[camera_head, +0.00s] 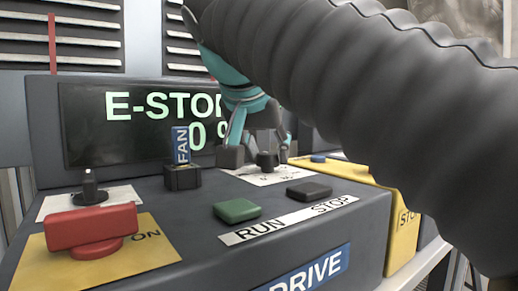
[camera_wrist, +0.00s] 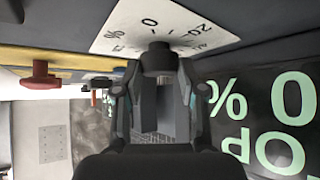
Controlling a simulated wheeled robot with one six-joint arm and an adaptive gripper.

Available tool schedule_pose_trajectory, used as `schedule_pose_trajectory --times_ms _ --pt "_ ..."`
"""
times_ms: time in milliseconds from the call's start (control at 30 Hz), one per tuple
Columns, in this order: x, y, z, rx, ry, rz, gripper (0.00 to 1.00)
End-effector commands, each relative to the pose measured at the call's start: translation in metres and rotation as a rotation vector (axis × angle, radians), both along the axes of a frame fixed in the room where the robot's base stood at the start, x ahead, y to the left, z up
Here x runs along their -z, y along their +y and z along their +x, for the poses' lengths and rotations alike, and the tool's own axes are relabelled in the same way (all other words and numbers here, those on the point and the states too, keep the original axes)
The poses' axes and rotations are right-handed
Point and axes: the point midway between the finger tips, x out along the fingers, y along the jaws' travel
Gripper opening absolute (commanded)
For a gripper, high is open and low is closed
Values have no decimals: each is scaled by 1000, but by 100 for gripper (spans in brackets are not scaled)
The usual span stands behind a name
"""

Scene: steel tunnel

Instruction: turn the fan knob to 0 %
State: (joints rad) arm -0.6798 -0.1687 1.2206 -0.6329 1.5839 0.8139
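The panel carries a black knob (camera_head: 266,160) on a white dial plate (camera_head: 262,177), just in front of the display. A blue FAN tag (camera_head: 181,145) stands on a black block to its left; which knob it labels is not certain. My gripper (camera_head: 257,155) comes down from above, its fingers either side of this knob. In the wrist view the knob (camera_wrist: 160,60) sits between the fingertips (camera_wrist: 158,80), with visible gaps, so the gripper looks open. The dial shows 0, 20 and % marks; the knob's pointer cannot be seen. The display (camera_head: 85,140) reads E-STOP and 0 %, partly covered by my gripper.
Another black knob (camera_head: 89,187) stands on a white plate at the left, behind a red switch handle (camera_head: 90,228). A green RUN button (camera_head: 237,210) and a dark STOP button (camera_head: 309,191) lie in front. A yellow box (camera_head: 402,222) is at the right.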

Motion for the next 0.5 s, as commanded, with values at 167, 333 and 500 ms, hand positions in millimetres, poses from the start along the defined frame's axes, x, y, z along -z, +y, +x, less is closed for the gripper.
schedule_pose_trajectory --times_ms 167,333,500 --pt "1 0 0 -10 1 -1 5" --pt "1 -1 -1 -94 3 0 5" --pt "1 0 -1 -136 2 -1 5"
